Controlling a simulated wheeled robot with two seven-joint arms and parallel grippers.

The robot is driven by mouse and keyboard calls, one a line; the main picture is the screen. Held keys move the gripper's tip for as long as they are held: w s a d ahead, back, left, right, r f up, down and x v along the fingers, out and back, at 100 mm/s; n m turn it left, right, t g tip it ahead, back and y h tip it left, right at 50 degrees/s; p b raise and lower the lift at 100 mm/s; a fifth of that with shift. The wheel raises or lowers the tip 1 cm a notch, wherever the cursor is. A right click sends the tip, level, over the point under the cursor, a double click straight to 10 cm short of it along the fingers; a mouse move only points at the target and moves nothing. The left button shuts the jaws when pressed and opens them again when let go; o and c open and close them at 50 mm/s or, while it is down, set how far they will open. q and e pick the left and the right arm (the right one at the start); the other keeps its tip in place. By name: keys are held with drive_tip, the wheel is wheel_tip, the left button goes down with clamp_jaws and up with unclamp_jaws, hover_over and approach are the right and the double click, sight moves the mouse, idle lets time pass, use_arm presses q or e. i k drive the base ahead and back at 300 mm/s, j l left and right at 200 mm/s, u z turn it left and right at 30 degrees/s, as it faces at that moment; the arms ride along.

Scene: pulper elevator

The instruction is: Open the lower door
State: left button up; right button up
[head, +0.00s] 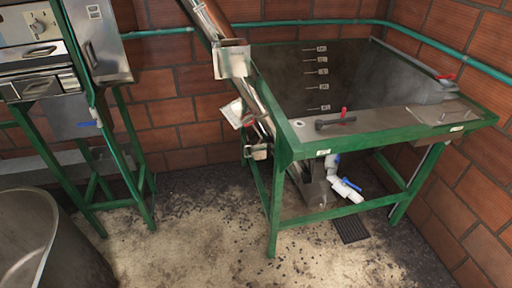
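Neither of my grippers is in view. A green-framed metal tank (290,148) stands at the middle right, with a dark inside and level marks on its back wall. A slanted elevator tube (208,20) runs down along the tank's left side. A metal collar (233,61) sits on it. Near its lower end are a small pale plate (234,113) and a metal fitting (259,151). I cannot tell which part is the lower door or whether it is open. A red-tipped lever (336,120) lies on the tank's front ledge.
White pipes with blue valve handles (345,188) sit under the tank, near a floor grate (350,228). A machine on green legs (130,150) stands at left, and a round metal vessel (45,245) at lower left. The dirt-strewn floor (185,235) between is open.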

sight(249, 146)
drive_tip(key=j+z, duration=0.15)
drive_tip(key=j, duration=0.3)
drive_tip(key=i+j+z, duration=0.15)
drive_tip(key=i+z, duration=0.3)
drive_tip(key=i+j+z, duration=0.25)
drive_tip(key=z, duration=0.15)
